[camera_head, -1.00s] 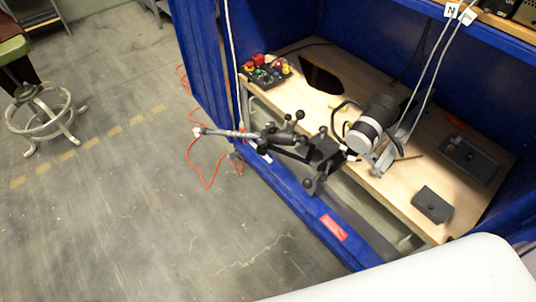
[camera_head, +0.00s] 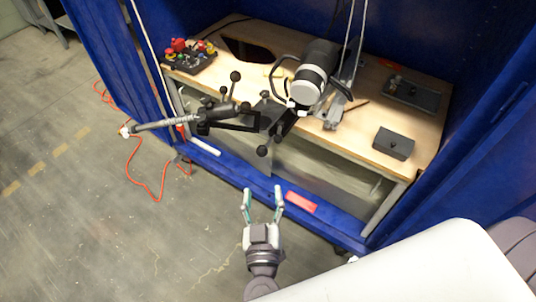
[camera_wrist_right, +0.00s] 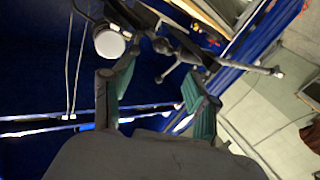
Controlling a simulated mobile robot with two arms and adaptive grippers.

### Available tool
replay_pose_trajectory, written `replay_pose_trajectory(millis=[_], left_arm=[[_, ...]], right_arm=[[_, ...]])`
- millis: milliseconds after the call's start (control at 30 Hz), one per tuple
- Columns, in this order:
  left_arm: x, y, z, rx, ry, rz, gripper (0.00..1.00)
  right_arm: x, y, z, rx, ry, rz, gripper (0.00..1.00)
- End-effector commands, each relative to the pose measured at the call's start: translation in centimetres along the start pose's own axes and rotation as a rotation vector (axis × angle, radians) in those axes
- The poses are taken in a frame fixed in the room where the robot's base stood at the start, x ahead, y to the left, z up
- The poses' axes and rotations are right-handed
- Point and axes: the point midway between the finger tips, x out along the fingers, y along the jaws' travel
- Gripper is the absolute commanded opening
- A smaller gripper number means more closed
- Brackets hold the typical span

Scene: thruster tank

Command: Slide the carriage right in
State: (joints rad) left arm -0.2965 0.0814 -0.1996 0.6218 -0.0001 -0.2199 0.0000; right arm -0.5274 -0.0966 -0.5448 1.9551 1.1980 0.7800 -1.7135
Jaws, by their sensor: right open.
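A black and white cylinder (camera_head: 314,80) is mounted on a pale metal rail frame (camera_head: 340,98) on the wooden bench. A black clamp assembly (camera_head: 272,120) with several ball knobs sticks out at the bench's front edge, with a grey rod (camera_head: 168,122) reaching left. I cannot tell for sure which part is the carriage. My right gripper (camera_head: 263,192) is open and empty, apart from and below the clamp assembly in the head view. In the right wrist view, my open fingers (camera_wrist_right: 152,88) face the black assembly (camera_wrist_right: 170,48) and the cylinder's white end (camera_wrist_right: 110,43). My left gripper is not in view.
The wooden bench (camera_head: 400,86) sits inside a blue frame (camera_head: 225,166). A control box with coloured knobs (camera_head: 190,55) stands at its left end. Dark blocks (camera_head: 394,143) lie at the right. An orange cable (camera_head: 150,190) lies on the open floor at left.

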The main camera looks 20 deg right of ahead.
Motion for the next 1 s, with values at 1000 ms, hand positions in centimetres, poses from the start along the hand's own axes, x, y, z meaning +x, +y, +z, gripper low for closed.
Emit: replay_pose_trajectory(millis=[1000], left_arm=[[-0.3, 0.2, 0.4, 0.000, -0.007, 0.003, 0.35]], right_arm=[[13.5, 0.0, -0.1, 0.000, 0.002, -0.002, 0.59]])
